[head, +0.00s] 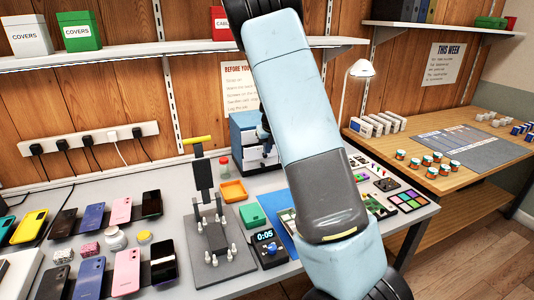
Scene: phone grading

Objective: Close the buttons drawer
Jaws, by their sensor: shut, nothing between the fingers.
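A small blue-grey drawer unit (243,137) stands at the back of the grey workbench, against the wooden wall. Its lighter drawer fronts (254,158) face the bench front, and the right side of the unit is partly hidden by my arm. The labels are too small to read, so I cannot tell which drawer is the buttons drawer or how far it stands out. The dark end of my gripper (267,143) shows at the left edge of my arm, right at the drawer fronts. It is shut and empty; whether it touches a drawer is unclear.
An orange tray (233,191) and a red-lidded jar (224,165) sit just before the unit. Phones cover the bench's left. A wooden table (460,130) is at right.

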